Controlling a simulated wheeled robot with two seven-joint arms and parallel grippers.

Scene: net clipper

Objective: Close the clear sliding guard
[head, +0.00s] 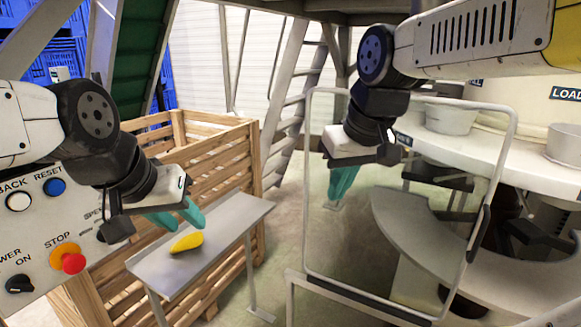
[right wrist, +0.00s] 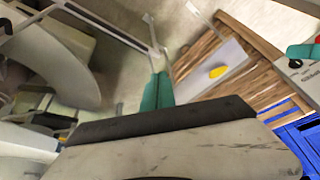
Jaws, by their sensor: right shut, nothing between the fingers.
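The clear sliding guard (head: 309,200) is a see-through panel in a rounded grey frame, at the right of the head view. A dark handle (head: 479,232) sits on its right side. Through the panel I see a curved grey surface and a round pale table. My right gripper (head: 342,184) is shut and empty, overlapping the panel's upper left part in the head view; I cannot tell if it touches. Its teal fingers (right wrist: 157,90) lie together in the right wrist view. My left gripper (head: 188,220) appears open and empty, above the small bench.
A narrow grey bench (head: 225,225) holds a yellow object (head: 187,242). A wooden crate (head: 255,165) stands behind it. A control panel (head: 45,235) with a red stop button is at the left. The round table (head: 470,150) carries metal pots. A grey rail (head: 330,288) runs below the guard.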

